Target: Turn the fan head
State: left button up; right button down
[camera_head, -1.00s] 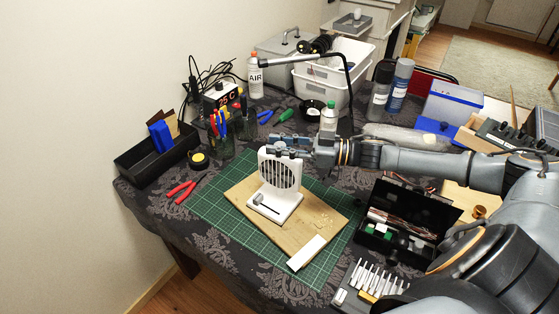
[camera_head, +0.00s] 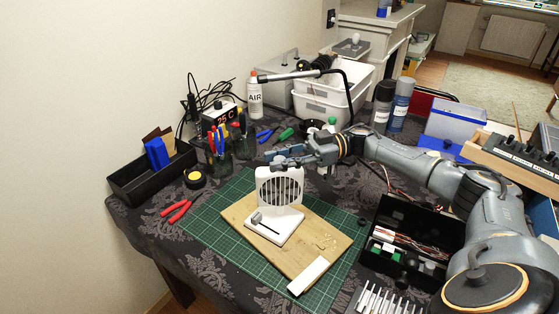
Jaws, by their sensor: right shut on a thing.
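The white fan (camera_head: 280,190) stands upright on a wooden board (camera_head: 305,247), on the green cutting mat (camera_head: 203,228). Its slotted round grille faces toward me. Its flat base has a dark slot with a small grey knob (camera_head: 257,218). My right gripper (camera_head: 283,160) comes in from the right, behind and above the fan, and is shut on the top of the fan head. The fingers partly overlap the head's upper edge, so their exact contact is hard to see. My left gripper is not in view.
Red pliers (camera_head: 177,210) lie left of the mat. A black tray (camera_head: 155,178) and a tool holder (camera_head: 232,140) stand behind. An open black case (camera_head: 410,240) sits at the right. A white block (camera_head: 308,275) lies on the board's front corner.

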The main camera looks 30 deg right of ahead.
dwell(0.3)
jog(key=c, duration=1.1)
grip_release()
jog(key=shift+o, duration=0.2)
jog(key=v, duration=1.2)
jog(key=shift+r, duration=0.1)
